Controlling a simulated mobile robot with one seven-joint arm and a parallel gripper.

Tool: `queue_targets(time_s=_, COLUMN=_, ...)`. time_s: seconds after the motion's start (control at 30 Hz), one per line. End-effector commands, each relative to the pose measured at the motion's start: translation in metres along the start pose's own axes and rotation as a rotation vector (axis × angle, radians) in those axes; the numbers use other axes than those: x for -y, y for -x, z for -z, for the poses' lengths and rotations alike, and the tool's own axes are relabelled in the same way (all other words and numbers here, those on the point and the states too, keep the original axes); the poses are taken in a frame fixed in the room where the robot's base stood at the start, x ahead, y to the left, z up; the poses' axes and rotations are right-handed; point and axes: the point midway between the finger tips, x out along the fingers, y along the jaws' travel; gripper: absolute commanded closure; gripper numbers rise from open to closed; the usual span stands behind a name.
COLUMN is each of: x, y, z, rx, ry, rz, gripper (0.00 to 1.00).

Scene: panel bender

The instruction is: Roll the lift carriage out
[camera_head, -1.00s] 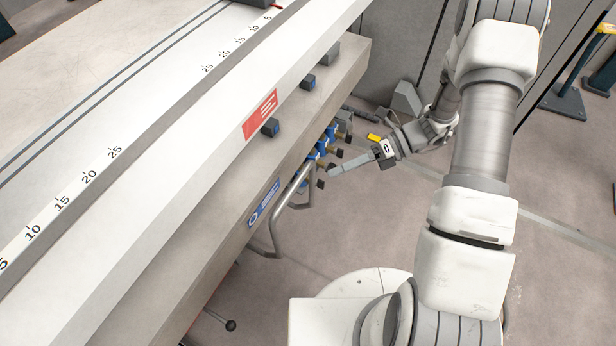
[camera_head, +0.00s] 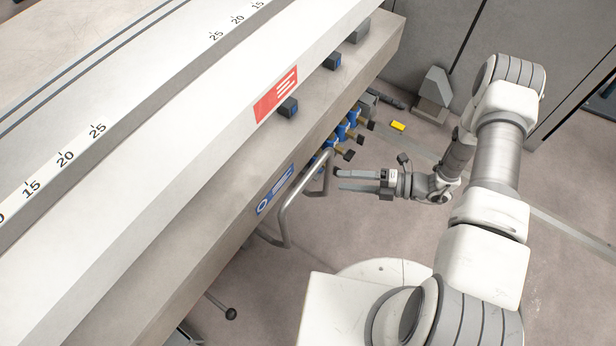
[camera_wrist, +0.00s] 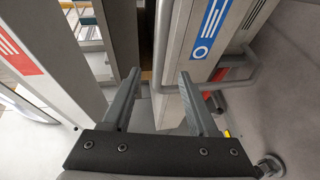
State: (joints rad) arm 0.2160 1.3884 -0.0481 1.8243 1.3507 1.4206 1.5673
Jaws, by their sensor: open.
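A bent grey tube handle (camera_head: 284,226) stands out from the side of the long machine beam, below a blue-and-white label (camera_head: 275,190). I cannot tell which part is the lift carriage. My gripper (camera_head: 338,180) is open and empty, its fingers pointing left toward the handle, just right of it in the picture. In the wrist view my gripper (camera_wrist: 159,75) shows both fingers spread apart.
Blue valves with dark knobs (camera_head: 350,132) stick out beyond the handle. A yellow block (camera_head: 398,126) and a grey wedge-shaped pedal (camera_head: 435,90) are on the floor. A black ball-ended lever (camera_head: 231,313) juts out low. The floor right of the machine is mostly clear.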

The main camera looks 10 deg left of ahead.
Motion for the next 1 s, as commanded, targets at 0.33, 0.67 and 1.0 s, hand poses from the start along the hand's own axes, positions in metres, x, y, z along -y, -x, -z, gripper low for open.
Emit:
queue_targets(time_s=0.33, x=0.002, y=-0.076, z=0.0, rx=-0.005, ry=0.003, rz=0.001, gripper=0.41)
queue_targets(time_s=0.67, x=0.0, y=-0.11, z=0.0, rx=-0.001, ry=0.004, rz=0.001, gripper=0.41)
queue_targets(time_s=1.0, x=0.0, y=-0.112, z=0.0, rx=-0.001, ry=0.004, rz=0.001, gripper=0.48)
